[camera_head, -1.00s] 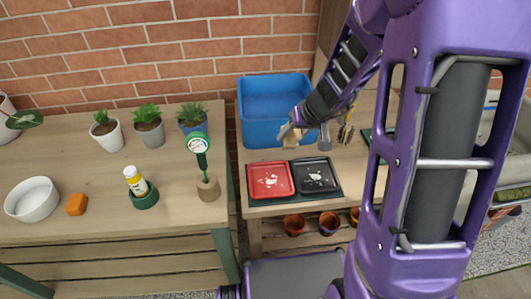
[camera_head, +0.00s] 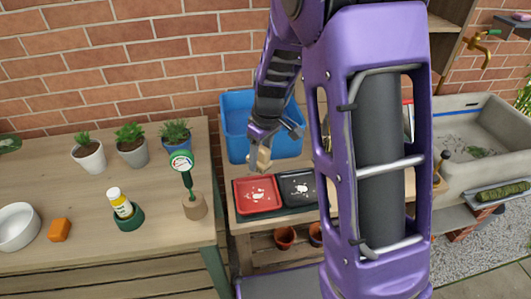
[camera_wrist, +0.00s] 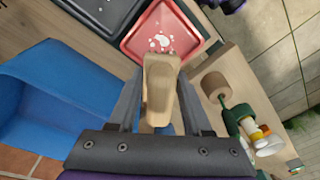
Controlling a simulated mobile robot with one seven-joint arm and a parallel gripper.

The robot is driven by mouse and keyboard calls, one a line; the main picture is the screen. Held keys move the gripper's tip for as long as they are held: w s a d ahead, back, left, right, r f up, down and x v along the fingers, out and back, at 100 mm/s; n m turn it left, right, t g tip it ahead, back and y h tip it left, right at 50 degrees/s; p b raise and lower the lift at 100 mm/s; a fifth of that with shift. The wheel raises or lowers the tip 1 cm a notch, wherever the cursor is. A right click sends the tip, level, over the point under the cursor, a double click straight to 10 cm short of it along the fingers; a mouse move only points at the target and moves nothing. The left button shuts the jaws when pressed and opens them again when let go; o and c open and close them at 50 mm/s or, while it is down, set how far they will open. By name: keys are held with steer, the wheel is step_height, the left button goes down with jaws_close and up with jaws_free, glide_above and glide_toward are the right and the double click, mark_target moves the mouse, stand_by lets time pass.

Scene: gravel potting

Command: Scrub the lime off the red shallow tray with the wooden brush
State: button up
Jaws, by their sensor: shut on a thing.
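The red shallow tray (camera_head: 257,196) lies on a dark mat on the right bench, with white lime marks on its floor. It also shows at the top of the wrist view (camera_wrist: 163,36). My gripper (camera_head: 263,146) is shut on the wooden brush (camera_wrist: 160,85), seen as a pale wooden block between the fingers. In the head view the brush (camera_head: 261,160) hangs just above the back edge of the red tray. I cannot tell whether it touches the tray.
A black tray (camera_head: 297,188) with white marks lies directly right of the red one. A blue bin (camera_head: 236,130) stands behind the trays. A moisture meter in a cork-coloured block (camera_head: 195,206) stands left, across the gap between benches. Potted plants (camera_head: 131,146) stand farther left.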

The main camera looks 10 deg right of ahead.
steer(key=shift+s+d+r+n+g+h, duration=0.15)
steer(key=shift+d+n+g+h, duration=0.15)
steer(key=shift+n+h, duration=0.55)
steer(key=shift+f+b, duration=1.5)
steer(key=shift+f, duration=1)
steer(key=shift+r, duration=0.15)
